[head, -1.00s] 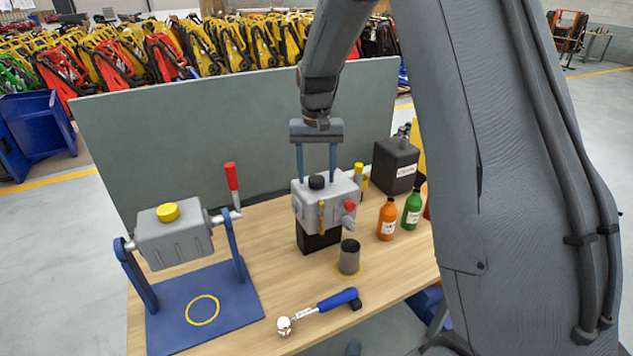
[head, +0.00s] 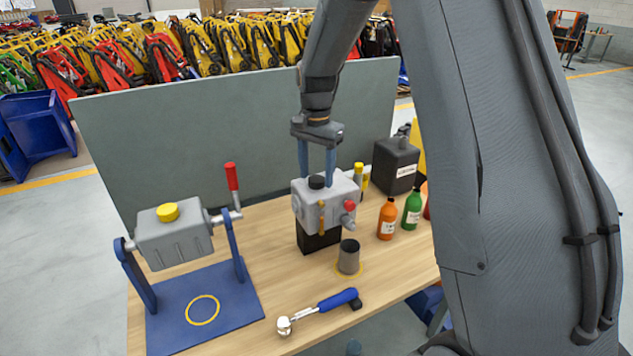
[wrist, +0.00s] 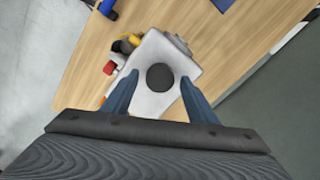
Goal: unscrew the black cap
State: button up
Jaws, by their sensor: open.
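The black cap (head: 317,182) sits on top of a grey housing (head: 312,207), which stands on a black block (head: 318,240) on the bench. In the wrist view the cap (wrist: 160,77) is a dark round disc on the pale top of the housing. My gripper (head: 317,180) points down over the housing with its two blue fingers on either side of the cap. In the wrist view the fingers of my gripper (wrist: 158,97) are spread wide, with gaps between them and the cap. The gripper is open and holds nothing.
A grey housing with a yellow cap (head: 168,211) hangs in a blue stand (head: 215,300) at left. Orange (head: 388,219) and green (head: 412,209) bottles and a black canister (head: 396,165) stand right.

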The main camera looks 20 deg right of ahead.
jog(key=c, duration=0.8)
jog(key=n, duration=0.8)
jog(key=shift+n, duration=0.9)
jog(key=n, duration=0.9)
jog(key=shift+n, duration=0.4)
